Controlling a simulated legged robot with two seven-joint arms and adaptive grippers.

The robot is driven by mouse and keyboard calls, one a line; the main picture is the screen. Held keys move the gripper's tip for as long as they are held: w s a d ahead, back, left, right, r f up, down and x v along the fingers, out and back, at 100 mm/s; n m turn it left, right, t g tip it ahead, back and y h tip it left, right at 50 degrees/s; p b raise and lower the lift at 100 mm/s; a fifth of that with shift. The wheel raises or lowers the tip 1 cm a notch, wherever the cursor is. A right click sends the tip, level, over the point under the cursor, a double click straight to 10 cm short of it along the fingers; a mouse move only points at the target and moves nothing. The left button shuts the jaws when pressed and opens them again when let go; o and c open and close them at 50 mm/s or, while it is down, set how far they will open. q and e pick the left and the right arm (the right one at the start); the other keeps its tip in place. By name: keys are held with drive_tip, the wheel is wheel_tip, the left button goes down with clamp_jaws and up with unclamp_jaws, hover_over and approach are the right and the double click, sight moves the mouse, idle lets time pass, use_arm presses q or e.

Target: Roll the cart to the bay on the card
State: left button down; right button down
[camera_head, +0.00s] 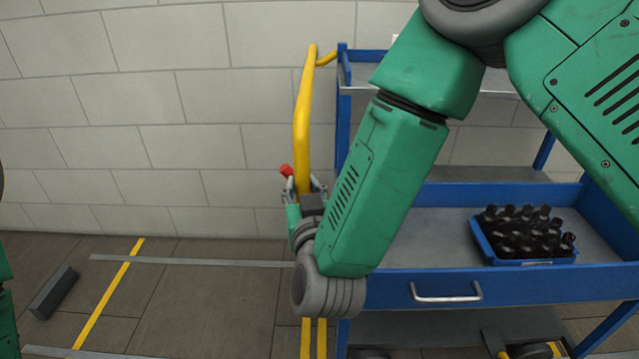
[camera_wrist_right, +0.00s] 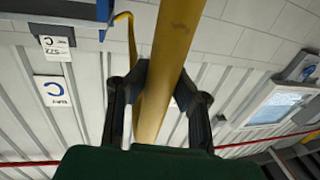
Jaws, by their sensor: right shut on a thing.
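The blue cart (camera_head: 400,280) stands at the right in the head view, with a yellow upright handle (camera_head: 303,120) at its left end. My right gripper (camera_head: 305,188) is shut on this handle, low on its upright part. The right wrist view shows the yellow handle (camera_wrist_right: 168,70) between the two dark fingers of my right gripper (camera_wrist_right: 167,90). My left gripper is out of sight.
A blue crate of dark bottles (camera_head: 523,238) sits on the cart's middle shelf. Yellow (camera_head: 108,295) and grey (camera_head: 190,261) lines mark the floor. A dark block (camera_head: 54,293) lies at the left. The floor between it and the cart is clear. A tiled wall (camera_head: 150,100) stands behind.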

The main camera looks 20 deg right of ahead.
drive_tip(key=shift+a, duration=0.55)
drive_tip(key=c, duration=1.3)
unclamp_jaws()
drive_tip(key=shift+d, duration=0.55)
drive_tip(key=shift+s, duration=0.15)
drive_tip(key=shift+s+a, duration=0.15)
drive_tip(key=shift+s, duration=0.2)
drive_tip(key=s, duration=1.1)
drive_tip(key=shift+a, duration=0.35)
